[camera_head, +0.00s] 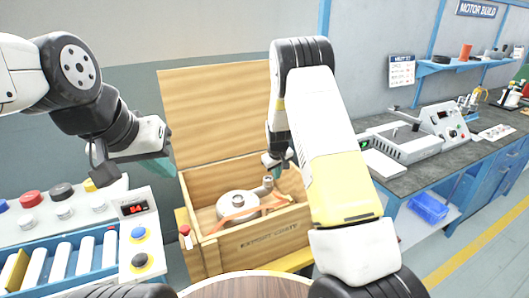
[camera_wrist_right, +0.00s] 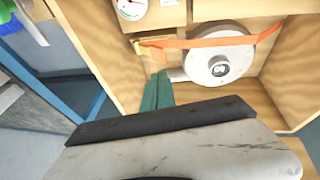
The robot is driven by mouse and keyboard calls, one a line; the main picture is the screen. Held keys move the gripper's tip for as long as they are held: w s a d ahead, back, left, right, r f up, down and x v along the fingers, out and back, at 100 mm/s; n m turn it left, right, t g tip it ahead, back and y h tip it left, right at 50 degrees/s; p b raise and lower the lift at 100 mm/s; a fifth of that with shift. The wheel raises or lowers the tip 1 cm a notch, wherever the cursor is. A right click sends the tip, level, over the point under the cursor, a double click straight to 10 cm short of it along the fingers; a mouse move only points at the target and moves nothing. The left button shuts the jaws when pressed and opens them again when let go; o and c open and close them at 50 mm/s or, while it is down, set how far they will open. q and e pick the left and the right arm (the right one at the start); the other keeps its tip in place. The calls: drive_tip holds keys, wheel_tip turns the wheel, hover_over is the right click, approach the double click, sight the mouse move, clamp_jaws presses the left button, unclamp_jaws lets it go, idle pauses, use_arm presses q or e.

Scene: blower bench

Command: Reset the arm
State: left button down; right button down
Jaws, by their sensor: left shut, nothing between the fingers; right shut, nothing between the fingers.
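My right arm reaches over the front of an open wooden crate (camera_head: 246,240). My right gripper (camera_head: 279,178) is above the crate's right part, partly hidden by my own arm; its green fingers (camera_wrist_right: 158,92) are together and empty in the right wrist view. My left gripper (camera_head: 160,167) is shut and empty, in the air to the left of the crate's raised lid (camera_head: 214,112). Inside the crate lies a round white blower (camera_head: 238,206) with an orange strap across it; it also shows in the right wrist view (camera_wrist_right: 218,66).
A roller conveyor (camera_head: 60,262) with a button panel (camera_head: 140,235) stands at the left. A grey workbench (camera_head: 440,155) with a machine (camera_head: 440,122) stands at the right, a blue bin (camera_head: 428,207) below it. A gauge (camera_wrist_right: 131,8) shows in the right wrist view.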

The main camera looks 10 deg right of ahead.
drive_tip(key=s+r+m+y, duration=0.1)
drive_tip(key=s+r, duration=0.4)
drive_tip(key=r, duration=0.3)
drive_tip(key=s+r+m+t, duration=0.1)
drive_tip(key=s+r, duration=0.4)
drive_tip(key=r, duration=0.3)
drive_tip(key=s+r+m+y, duration=0.1)
drive_tip(key=s+r, duration=0.4)
drive_tip(key=r, duration=0.3)
drive_tip(key=s+r, duration=0.3)
drive_tip(key=s, duration=0.9)
drive_tip(key=s+r+m+t, duration=0.1)
drive_tip(key=s+r, duration=0.3)
drive_tip(key=s, duration=0.8)
drive_tip(key=shift+d+r+y, duration=0.25)
drive_tip(key=shift+d+y, duration=0.15)
drive_tip(key=shift+d, duration=0.05)
